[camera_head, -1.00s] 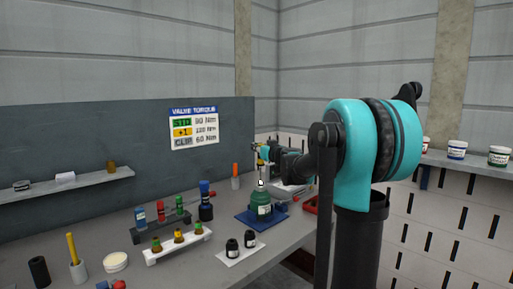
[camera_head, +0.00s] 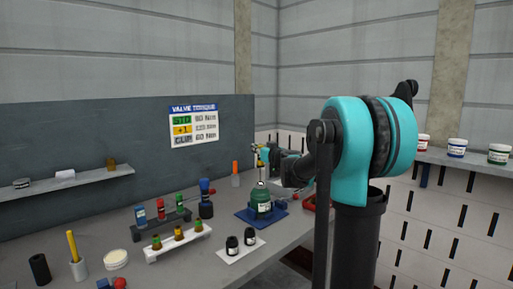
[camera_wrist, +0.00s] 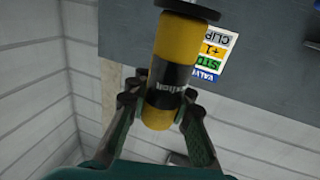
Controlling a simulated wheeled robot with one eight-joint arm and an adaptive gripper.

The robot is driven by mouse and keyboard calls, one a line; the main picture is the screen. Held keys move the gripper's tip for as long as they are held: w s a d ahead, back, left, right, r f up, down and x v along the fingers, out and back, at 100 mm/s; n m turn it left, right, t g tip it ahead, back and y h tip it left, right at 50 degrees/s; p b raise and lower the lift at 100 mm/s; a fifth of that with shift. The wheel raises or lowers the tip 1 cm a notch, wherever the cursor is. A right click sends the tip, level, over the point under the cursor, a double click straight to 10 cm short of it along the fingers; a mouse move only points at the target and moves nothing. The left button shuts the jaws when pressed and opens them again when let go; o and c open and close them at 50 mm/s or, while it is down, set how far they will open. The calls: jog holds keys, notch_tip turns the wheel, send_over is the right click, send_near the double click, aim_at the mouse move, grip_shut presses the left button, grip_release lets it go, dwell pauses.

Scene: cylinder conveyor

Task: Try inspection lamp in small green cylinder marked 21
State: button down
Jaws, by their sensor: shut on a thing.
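My gripper (camera_wrist: 160,105) is shut on a yellow lamp (camera_wrist: 178,45) with a black lettered band, probably the inspection lamp, and its fingers press the sides near one end. A dark round disc (camera_wrist: 186,7) is at the lamp's other end. In the head view my gripper (camera_head: 262,160) is small and partly hidden by my arm, with the lamp over the neck of a small green cylinder (camera_head: 261,203). The cylinder stands upright on a blue base (camera_head: 243,216). Whether the lamp touches the cylinder's neck cannot be told, and its number is too small to read.
Two dark jars (camera_head: 232,246) stand on a white plate in front of the cylinder. A white rack (camera_head: 155,256) of small bottles and a dark rack (camera_head: 144,233) are to the left. An orange marker (camera_head: 236,170) stands behind.

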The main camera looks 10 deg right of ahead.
jog(key=shift+f, duration=1.9)
dwell(0.6)
notch_tip(320, 180, up, 10)
dwell(1.5)
dwell(1.0)
jog(key=shift+s, duration=0.1)
dwell(0.5)
